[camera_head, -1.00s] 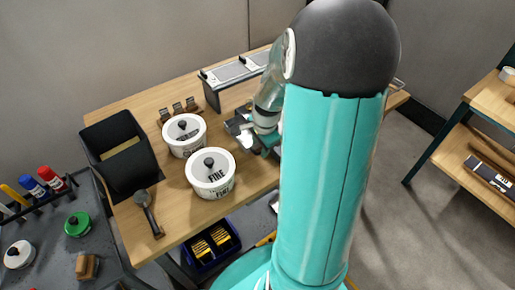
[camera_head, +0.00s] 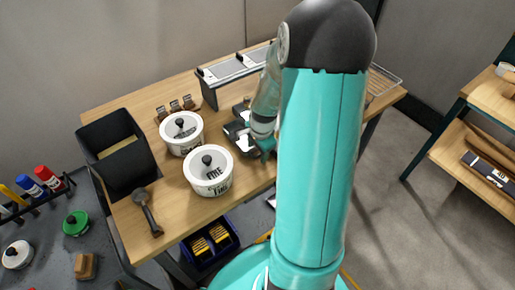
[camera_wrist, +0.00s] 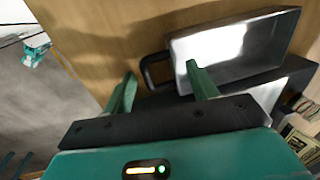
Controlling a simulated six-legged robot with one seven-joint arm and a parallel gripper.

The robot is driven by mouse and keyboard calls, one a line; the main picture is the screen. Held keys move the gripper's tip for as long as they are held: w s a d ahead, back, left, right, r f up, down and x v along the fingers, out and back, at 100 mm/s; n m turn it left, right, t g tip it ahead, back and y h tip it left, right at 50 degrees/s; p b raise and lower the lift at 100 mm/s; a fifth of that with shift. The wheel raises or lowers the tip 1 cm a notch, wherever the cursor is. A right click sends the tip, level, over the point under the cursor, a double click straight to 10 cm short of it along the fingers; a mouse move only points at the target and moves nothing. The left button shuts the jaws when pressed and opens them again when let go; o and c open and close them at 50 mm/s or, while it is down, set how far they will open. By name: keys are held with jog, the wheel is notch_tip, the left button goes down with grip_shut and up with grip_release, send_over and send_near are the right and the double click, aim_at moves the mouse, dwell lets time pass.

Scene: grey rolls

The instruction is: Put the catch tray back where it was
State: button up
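In the wrist view a shallow metal tray (camera_wrist: 225,48) with bright inner walls and a dark loop handle (camera_wrist: 152,72) lies on the wooden worktop; I take it as the catch tray. My gripper (camera_wrist: 161,78) is open, its two green fingers apart, with the handle just beyond and between the fingertips. I cannot tell whether they touch it. In the head view my gripper (camera_head: 262,146) is low over the worktop, partly hidden by my arm, beside a dark, shiny object (camera_head: 240,136) that may be the tray.
Two white lidded pots (camera_head: 208,172) stand left of my gripper. A black bin (camera_head: 118,150) and a dark scoop (camera_head: 148,212) are at the left end of the worktop (camera_head: 190,215). A long grey unit (camera_head: 232,75) stands behind. A wire rack (camera_head: 384,80) is at the right.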

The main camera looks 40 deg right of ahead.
notch_tip(320, 180, up, 12)
jog(key=s, duration=0.2)
jog(key=s+a+r+n+t, duration=0.2)
jog(key=s+a+r+n, duration=0.3)
jog(key=a+r+n, duration=0.2)
jog(key=s+a+r+n+t, duration=0.1)
jog(key=s+a+r+n, duration=0.4)
jog(key=a+r+n, duration=0.3)
jog(key=a+n, duration=0.3)
jog(key=a, duration=0.4)
jog(key=shift+a+n+t, duration=0.2)
jog(key=shift+n+t, duration=0.2)
jog(key=shift+s, duration=0.15)
